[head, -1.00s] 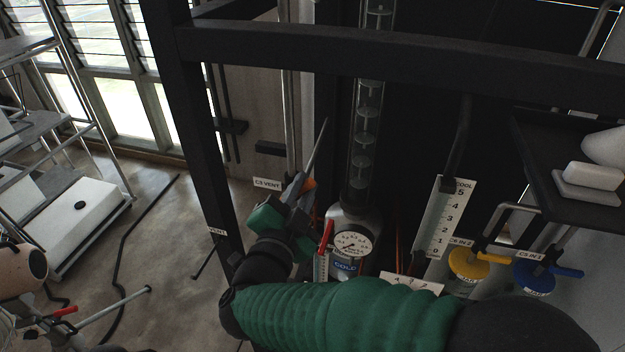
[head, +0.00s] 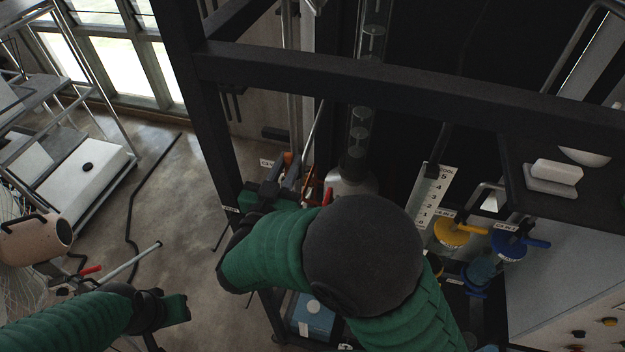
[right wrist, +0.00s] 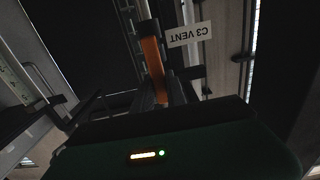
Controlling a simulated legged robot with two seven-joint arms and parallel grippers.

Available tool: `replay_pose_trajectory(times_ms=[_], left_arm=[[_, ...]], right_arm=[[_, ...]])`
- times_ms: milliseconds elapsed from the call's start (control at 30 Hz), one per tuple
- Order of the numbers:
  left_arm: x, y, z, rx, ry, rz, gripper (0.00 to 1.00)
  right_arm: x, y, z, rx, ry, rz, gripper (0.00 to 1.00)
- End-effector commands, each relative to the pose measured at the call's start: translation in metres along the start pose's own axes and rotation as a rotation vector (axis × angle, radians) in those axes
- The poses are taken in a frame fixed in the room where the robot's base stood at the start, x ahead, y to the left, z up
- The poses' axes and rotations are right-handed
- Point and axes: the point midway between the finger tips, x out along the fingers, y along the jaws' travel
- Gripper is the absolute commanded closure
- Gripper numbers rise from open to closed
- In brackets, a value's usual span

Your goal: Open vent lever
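The vent lever is orange. In the right wrist view the lever (right wrist: 153,68) stands between the dark fingers of my right gripper (right wrist: 163,88), beside a white "C3 VENT" label (right wrist: 189,34) seen upside down. In the head view only a small orange bit of the lever (head: 288,158) shows beyond my right gripper (head: 282,178), next to a vertical pipe. I cannot tell whether the fingers press on the lever. My left gripper (head: 172,308) is low at the left, away from the lever; its fingers are not clear.
A dark frame beam (head: 400,85) crosses above my right arm, and a dark post (head: 215,130) stands left of the gripper. Yellow (head: 452,232) and blue (head: 508,245) valve handles are at the right. A pinkish vessel (head: 35,238) is at the left.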

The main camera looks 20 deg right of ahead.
Motion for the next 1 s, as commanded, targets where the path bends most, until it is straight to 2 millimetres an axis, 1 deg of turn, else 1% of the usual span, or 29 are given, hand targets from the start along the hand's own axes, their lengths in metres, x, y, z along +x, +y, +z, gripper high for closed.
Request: replay_pose_trajectory(times_ms=[33, 167, 200, 433, 533, 900, 1000], left_arm=[[0.002, 0.0, 0.001, 0.0, 0.0, 0.0, 0.69], [0.002, 0.0, 0.001, 0.0, 0.0, 0.0, 0.69], [0.001, 0.0, 0.0, 0.0, 0.0, 0.0, 0.69], [0.001, 0.0, 0.0, 0.0, 0.0, 0.0, 0.69], [0.001, 0.0, 0.0, 0.0, 0.0, 0.0, 0.69], [0.0, 0.0, 0.0, 0.0, 0.0, 0.0, 0.69], [0.0, 0.0, 0.0, 0.0, 0.0, 0.0, 0.69]], right_arm=[[-0.001, 0.0, 0.006, -0.007, -0.01, -0.002, 0.77], [-0.001, 0.0, 0.004, -0.004, -0.006, -0.002, 0.6], [-0.001, 0.0, 0.004, -0.003, -0.005, -0.001, 0.58], [-0.001, 0.001, 0.001, 0.0, -0.001, -0.001, 0.58], [-0.007, 0.0, 0.001, 0.001, -0.001, -0.003, 0.58], [-0.059, 0.0, 0.001, 0.001, 0.0, -0.003, 0.58], [-0.068, 0.0, 0.001, 0.001, 0.0, -0.002, 0.58]])
